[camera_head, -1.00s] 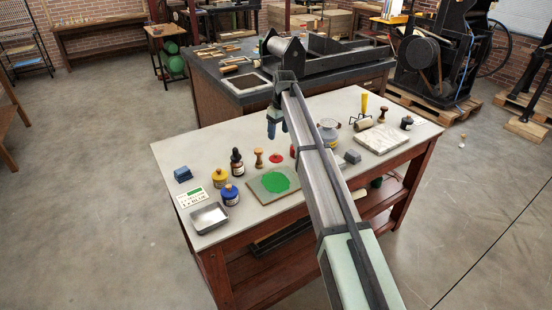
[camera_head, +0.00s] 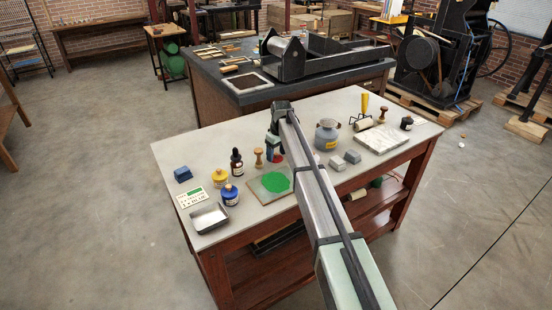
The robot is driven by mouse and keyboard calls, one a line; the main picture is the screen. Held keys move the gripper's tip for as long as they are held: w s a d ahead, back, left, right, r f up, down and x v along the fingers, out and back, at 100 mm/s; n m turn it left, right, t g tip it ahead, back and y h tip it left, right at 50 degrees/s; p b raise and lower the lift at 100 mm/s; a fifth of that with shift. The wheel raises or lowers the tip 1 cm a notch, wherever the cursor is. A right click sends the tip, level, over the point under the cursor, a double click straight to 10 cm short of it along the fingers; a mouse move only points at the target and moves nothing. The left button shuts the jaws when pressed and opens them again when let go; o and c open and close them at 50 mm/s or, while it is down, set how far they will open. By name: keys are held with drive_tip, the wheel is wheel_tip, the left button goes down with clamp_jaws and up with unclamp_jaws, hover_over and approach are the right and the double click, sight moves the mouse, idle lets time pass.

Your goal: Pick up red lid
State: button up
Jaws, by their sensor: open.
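The red lid (camera_head: 276,158) lies on the grey-white table, just behind the plate with green ink. Only a small part of it shows, because my gripper (camera_head: 275,152) is in front of and over it. My gripper points down with its fingers open, its tips at or just above the lid. I cannot tell whether they touch it or stand around it. A grey-blue jar (camera_head: 326,135) stands to the right, behind my arm's line.
Left of my gripper stand a wooden stamp (camera_head: 258,157), a dark dropper bottle (camera_head: 236,162), and yellow (camera_head: 219,177) and blue (camera_head: 229,194) jars. The green-inked plate (camera_head: 256,195) lies in front.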

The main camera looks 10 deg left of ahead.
drive_tip(key=shift+f, duration=0.15)
clamp_jaws()
idle(0.5)
